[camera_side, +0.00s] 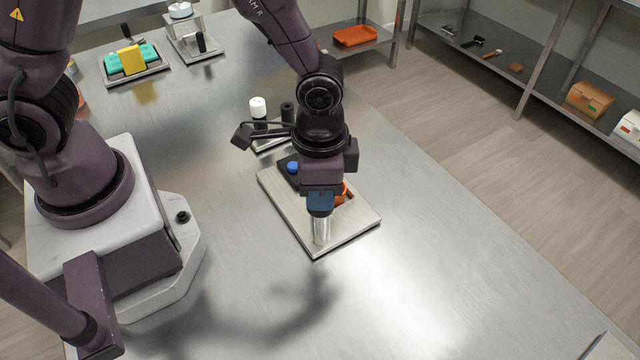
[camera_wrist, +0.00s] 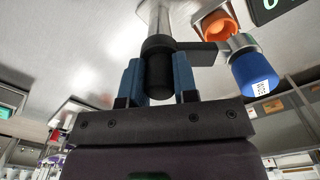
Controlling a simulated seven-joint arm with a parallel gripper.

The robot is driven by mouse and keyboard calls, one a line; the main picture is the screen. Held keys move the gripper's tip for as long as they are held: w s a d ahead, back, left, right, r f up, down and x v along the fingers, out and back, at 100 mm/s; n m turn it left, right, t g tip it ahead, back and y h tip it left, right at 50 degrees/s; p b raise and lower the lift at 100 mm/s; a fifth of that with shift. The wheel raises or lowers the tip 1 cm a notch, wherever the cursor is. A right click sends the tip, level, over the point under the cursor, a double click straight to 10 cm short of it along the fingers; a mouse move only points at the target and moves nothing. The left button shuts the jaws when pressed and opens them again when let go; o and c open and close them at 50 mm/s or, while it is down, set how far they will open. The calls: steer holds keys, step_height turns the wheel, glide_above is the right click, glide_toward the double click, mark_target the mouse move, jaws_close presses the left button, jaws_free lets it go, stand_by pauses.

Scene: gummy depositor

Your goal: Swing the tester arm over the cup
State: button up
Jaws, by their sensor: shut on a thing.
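My gripper (camera_side: 319,208) points down at the front of the metal base plate (camera_side: 290,222). In the wrist view its two blue fingers are shut on a black knob (camera_wrist: 160,76) at the top of a silver post (camera_wrist: 157,22). The post also shows in the side view (camera_side: 321,233). The tester arm (camera_wrist: 203,55) runs right from the knob to a silver cylinder with a blue cap (camera_wrist: 254,73); the cap shows left of my gripper in the side view (camera_side: 292,167). The orange cup (camera_wrist: 216,26) lies beside the cap in the wrist view. In the side view the cup (camera_side: 343,190) is partly hidden by my gripper.
A dark display box (camera_wrist: 272,9) stands near the cup. Behind the plate are a white-topped bottle (camera_side: 258,106) and a black knob (camera_side: 287,108). A tray (camera_side: 113,79) with a green and a yellow sponge lies at the far left.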

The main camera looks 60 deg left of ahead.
steer(key=shift+w+m, duration=0.1)
steer(key=shift+m, duration=0.5)
steer(key=o, duration=0.9)
step_height(320, 180, up, 13)
steer(key=shift+r, duration=0.1)
steer(key=s+a+r+n+t, duration=0.2)
steer(key=s+a+r, duration=0.1)
steer(key=a, duration=0.1)
steer(key=s+a+r+n+t, duration=0.1)
steer(key=s+a+r+n, duration=0.2)
steer(key=a, duration=0.2)
steer(key=s+a+r+n+t, duration=0.2)
steer(key=s+a+r, duration=0.1)
steer(key=a+r, duration=0.1)
steer(key=shift+a+t, duration=0.3)
steer(key=shift+a, duration=0.2)
